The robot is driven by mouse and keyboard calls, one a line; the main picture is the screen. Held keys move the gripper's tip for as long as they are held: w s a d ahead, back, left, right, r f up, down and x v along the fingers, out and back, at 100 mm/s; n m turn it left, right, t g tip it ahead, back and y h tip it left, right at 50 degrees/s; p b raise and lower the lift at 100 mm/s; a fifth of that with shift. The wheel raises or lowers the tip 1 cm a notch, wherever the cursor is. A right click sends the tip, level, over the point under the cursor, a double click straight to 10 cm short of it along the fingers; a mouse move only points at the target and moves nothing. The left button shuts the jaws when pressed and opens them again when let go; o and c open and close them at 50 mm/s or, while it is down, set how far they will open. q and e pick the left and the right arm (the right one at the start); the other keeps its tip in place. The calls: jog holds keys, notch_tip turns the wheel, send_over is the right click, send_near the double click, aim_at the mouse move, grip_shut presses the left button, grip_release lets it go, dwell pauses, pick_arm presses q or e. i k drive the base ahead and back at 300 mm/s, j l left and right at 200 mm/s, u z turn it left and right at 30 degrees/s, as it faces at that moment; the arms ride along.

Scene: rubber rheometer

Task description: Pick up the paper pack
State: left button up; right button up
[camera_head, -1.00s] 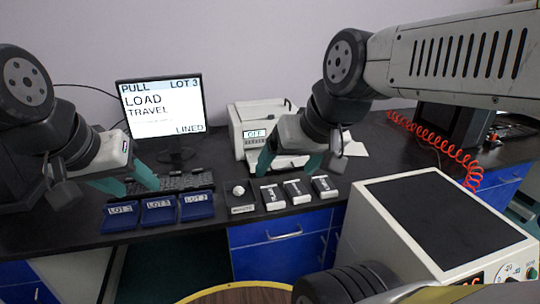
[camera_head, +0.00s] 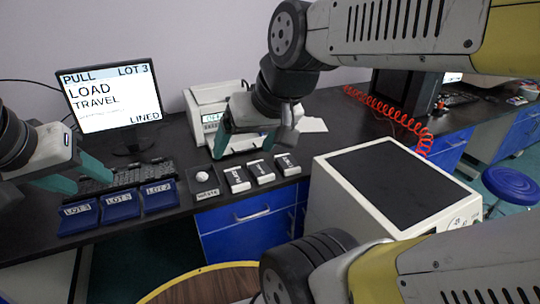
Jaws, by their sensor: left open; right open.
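Three small white-and-black packs lie in a row on the dark bench: a left pack (camera_head: 237,180), a middle pack (camera_head: 261,172) and a right pack (camera_head: 287,164). Their labels are too small to read surely, so I cannot tell which is the paper pack. My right gripper (camera_head: 243,152) is open and empty, with teal fingers pointing down, just behind and above the packs. My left gripper (camera_head: 90,183) is open and empty above the blue trays at the left, well apart from the packs.
Blue lot trays (camera_head: 121,205) stand along the bench's front edge, with a keyboard (camera_head: 128,175) and monitor (camera_head: 112,98) behind. A dish with a white lump (camera_head: 203,178) sits left of the packs. A white instrument (camera_head: 205,103) stands behind my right gripper. A large boxy machine (camera_head: 330,205) is at right.

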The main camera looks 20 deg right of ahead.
aim_at(288, 165)
jog(key=i+l+z, duration=0.15)
jog(key=i+z, duration=0.25)
jog(key=i+l+z, duration=0.1)
jog(key=z, duration=0.25)
jog(key=i+z, duration=0.4)
